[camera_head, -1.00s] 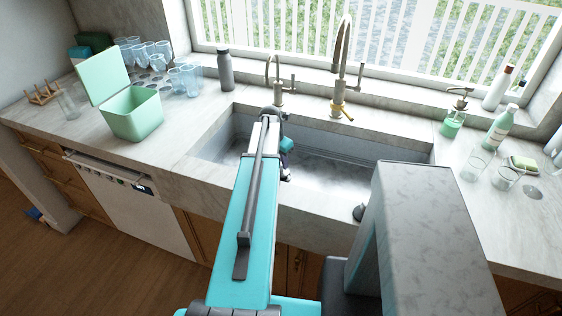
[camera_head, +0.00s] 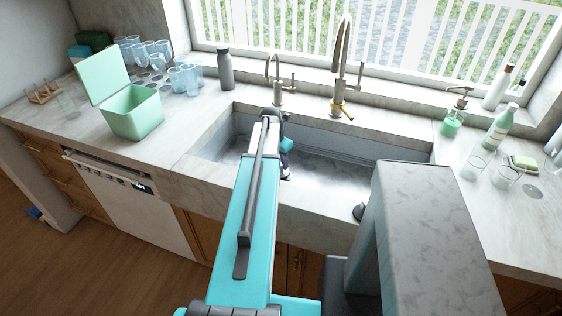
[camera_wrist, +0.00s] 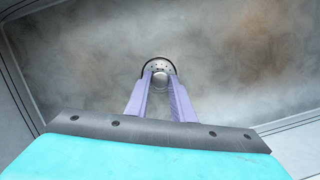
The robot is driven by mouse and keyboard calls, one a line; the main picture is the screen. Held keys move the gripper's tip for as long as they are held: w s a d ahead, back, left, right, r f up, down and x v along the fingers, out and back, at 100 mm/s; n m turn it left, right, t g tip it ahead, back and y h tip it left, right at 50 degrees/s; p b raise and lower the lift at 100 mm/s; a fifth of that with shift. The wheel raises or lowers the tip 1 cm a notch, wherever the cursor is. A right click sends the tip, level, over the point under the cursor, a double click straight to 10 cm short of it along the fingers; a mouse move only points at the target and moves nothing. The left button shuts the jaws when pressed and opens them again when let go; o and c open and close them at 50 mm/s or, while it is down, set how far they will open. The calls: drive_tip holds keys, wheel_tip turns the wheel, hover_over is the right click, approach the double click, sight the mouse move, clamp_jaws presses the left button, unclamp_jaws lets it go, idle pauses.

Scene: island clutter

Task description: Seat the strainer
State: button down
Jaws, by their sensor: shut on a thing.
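The sink (camera_head: 345,167) is a wide grey basin with its stained floor filling the wrist view. In the wrist view, my gripper (camera_wrist: 159,76) points down at the sink floor, and its two pale purple fingers are shut on the small round metal strainer (camera_wrist: 159,66). A dark curved rim shows around the strainer's far side; I cannot tell whether the strainer sits in the drain or just above it. In the head view my arm reaches over the front of the sink and hides the strainer and drain.
Two faucets (camera_head: 340,75) stand behind the sink. A mint bin (camera_head: 136,115) with an open lid, several glasses and a grey bottle (camera_head: 225,70) are on the left counter. Soap bottles (camera_head: 499,128) and glasses are on the right. A dark round object (camera_head: 359,211) lies on the sink's front edge.

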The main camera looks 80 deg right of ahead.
drive_tip(key=shift+b+x, duration=0.3)
drive_tip(key=shift+x, duration=0.5)
drive_tip(key=c, duration=1.4)
unclamp_jaws()
drive_tip(key=shift+w+a, duration=0.1)
drive_tip(key=shift+a, duration=0.05)
drive_tip(key=shift+c, duration=0.2)
drive_tip(key=shift+r, duration=0.2)
drive_tip(key=b+v, duration=0.2)
drive_tip(key=v, duration=1.1)
drive_tip(key=shift+b, duration=0.35)
drive_tip(key=shift+r, duration=0.15)
